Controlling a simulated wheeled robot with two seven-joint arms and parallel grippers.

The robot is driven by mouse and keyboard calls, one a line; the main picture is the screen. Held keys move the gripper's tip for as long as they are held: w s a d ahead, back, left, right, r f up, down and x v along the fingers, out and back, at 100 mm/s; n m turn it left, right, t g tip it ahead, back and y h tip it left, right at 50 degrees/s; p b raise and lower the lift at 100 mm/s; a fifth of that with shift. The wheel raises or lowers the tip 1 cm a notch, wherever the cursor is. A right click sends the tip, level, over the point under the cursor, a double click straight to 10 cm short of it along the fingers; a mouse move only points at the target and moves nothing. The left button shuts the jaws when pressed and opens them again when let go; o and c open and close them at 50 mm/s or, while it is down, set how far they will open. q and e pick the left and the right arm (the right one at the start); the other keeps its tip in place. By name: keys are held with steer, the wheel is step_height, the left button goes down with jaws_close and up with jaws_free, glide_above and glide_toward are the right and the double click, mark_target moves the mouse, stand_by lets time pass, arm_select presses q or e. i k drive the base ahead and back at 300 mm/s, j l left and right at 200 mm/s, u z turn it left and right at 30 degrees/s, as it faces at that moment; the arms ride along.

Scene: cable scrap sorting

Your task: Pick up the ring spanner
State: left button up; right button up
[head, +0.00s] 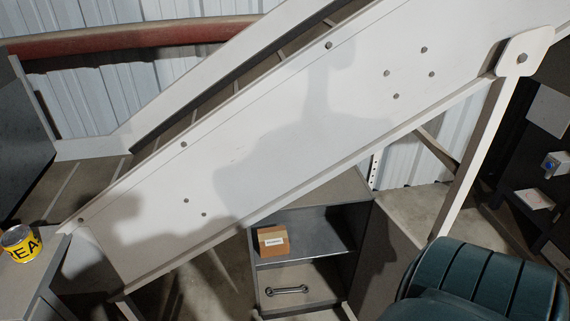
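The ring spanner (287,291) is a small grey metal tool with a ring at each end. It shows in the head view at the lower middle, lying roughly level in the lower part of a grey open-fronted shelf unit (304,253). A cardboard box (272,241) with a white label sits on the shelf above it. Neither of my grippers is in the head view.
A large sloping white conveyor (250,150) crosses in front of the upper part of the shelf unit. Its support leg (470,165) stands at the right. A dark green padded seat (480,285) fills the lower right. A yellow can (20,243) stands at far left.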

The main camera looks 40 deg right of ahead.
mark_target(283, 291)
steer(key=i, duration=0.45)
steer(key=z, duration=1.7)
